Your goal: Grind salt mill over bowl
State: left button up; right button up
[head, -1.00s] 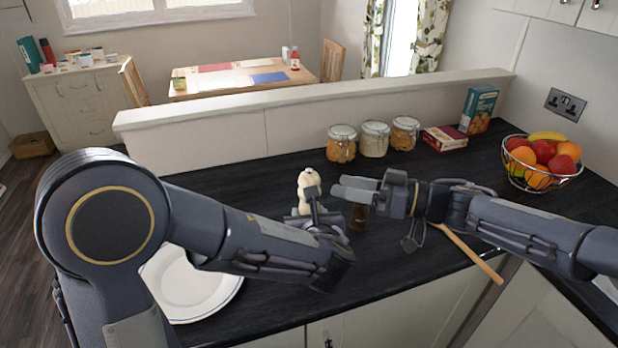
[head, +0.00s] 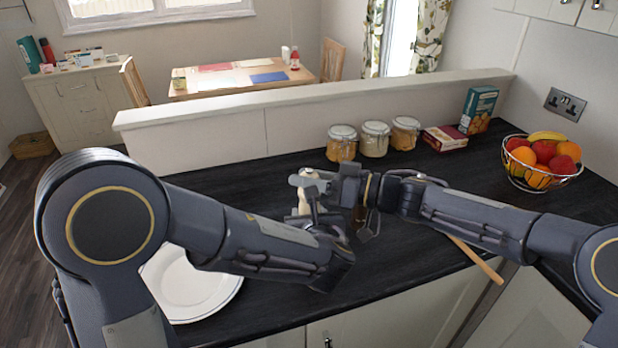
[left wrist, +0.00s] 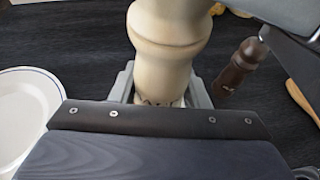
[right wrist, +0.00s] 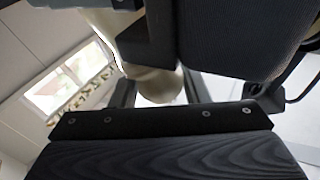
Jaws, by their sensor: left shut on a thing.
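The cream salt mill (head: 304,207) stands upright over the counter, its top partly hidden by my right gripper. My left gripper (head: 308,215) is shut on its lower body; the left wrist view shows the mill (left wrist: 165,55) between the fingers. My right gripper (head: 308,182) is at the mill's top, coming from the right. In the right wrist view its fingers are apart, with the mill (right wrist: 158,85) between them; firm contact cannot be made out. A white round dish with a thin blue rim (head: 188,290), bowl or plate, lies at the front left.
A dark brown mill (left wrist: 240,68) stands close by, mostly hidden in the head view. A wooden utensil (head: 478,262) lies to the right. Glass jars (head: 374,140), boxes (head: 445,138) and a wire fruit basket (head: 540,162) stand behind.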

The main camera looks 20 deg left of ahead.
jog(key=c, duration=0.5)
jog(key=shift+m+t, duration=0.9)
jog(key=shift+t, duration=0.3)
jog(key=shift+c, duration=0.2)
jog(key=o, duration=1)
jog(key=shift+d, duration=0.1)
jog(key=s+d, duration=0.2)
jog(key=d, duration=0.9)
jog(key=shift+d, duration=0.35)
jog(key=shift+s, duration=0.1)
